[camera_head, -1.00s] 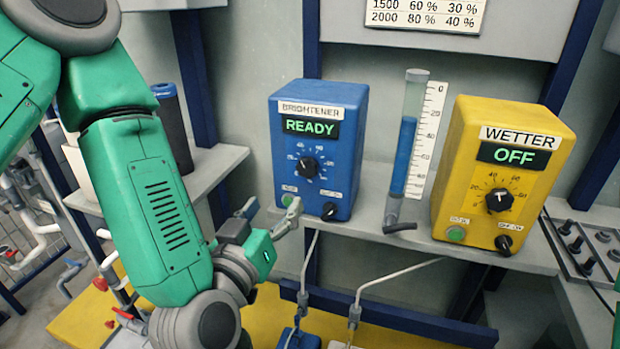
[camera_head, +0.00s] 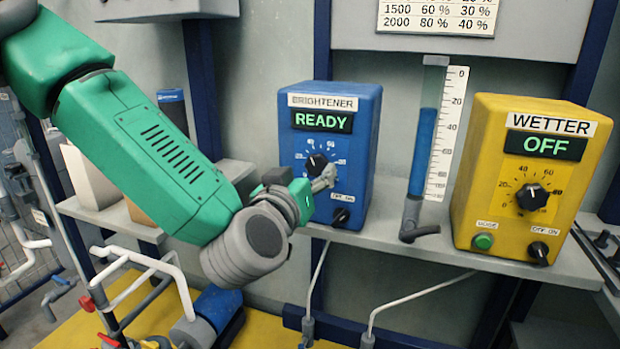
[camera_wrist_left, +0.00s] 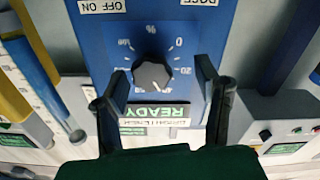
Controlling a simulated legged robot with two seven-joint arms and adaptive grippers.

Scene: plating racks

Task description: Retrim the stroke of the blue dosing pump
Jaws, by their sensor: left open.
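The blue dosing pump (camera_head: 362,130), labelled BRIGHTENER, stands on a grey shelf, its display (camera_head: 322,121) lit READY. Its black stroke knob (camera_head: 317,163) sits on a numbered dial on the front; the gripper hides part of the dial. A black switch (camera_head: 340,216) is below; the dose button is hidden. My left gripper (camera_head: 324,180) is open in front of the dial. In the left wrist view, which is upside down, the knob (camera_wrist_left: 152,76) shows between the two spread fingers, with a gap on each side. My right gripper is not in view.
A sight tube (camera_head: 422,150) with blue liquid and a scale stands right of the blue pump. The yellow WETTER pump (camera_head: 480,165), reading OFF, is further right. The shelf front (camera_head: 400,247) runs below them. White pipes (camera_head: 160,262) and thin tubes are lower down.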

